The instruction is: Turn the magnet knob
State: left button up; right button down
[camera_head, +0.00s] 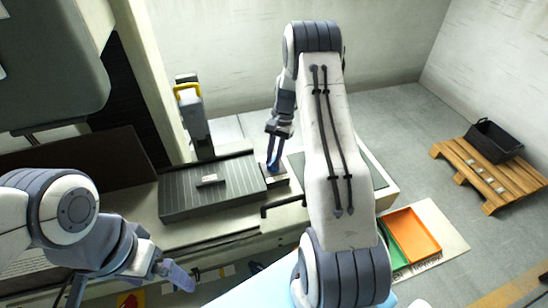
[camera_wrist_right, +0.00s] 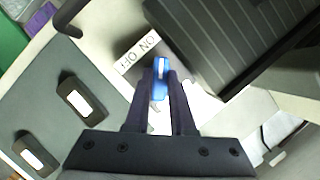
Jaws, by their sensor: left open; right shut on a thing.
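The blue magnet knob (camera_wrist_right: 160,82) sits between the two dark fingertips of my right gripper (camera_wrist_right: 160,92) in the right wrist view. The gripper is shut on it. An ON OFF label (camera_wrist_right: 139,52) lies beside the knob. In the head view my right gripper (camera_head: 273,160) reaches down to the right end of the dark ribbed magnet plate (camera_head: 185,202); the knob is mostly hidden there. My left gripper (camera_head: 178,274) is open and empty at the lower left, in front of the machine bench and apart from the plate.
A small dark block (camera_head: 210,180) lies on the plate. A black bent handle (camera_head: 284,205) projects at the bench front. A yellow-topped grey post (camera_head: 190,110) stands behind. Orange (camera_head: 412,236) and green trays are at the right; a pallet (camera_head: 500,190) with a black bin (camera_head: 494,140) lies farther off.

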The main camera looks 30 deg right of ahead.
jog(key=shift+w+d+r, duration=0.1)
jog(key=c, duration=0.8)
grip_release()
jog(key=shift+o, duration=0.2)
jog(key=b+v, duration=0.2)
jog(key=v, duration=0.8)
jog(key=shift+r+b, duration=0.2)
jog(key=shift+b, duration=0.1)
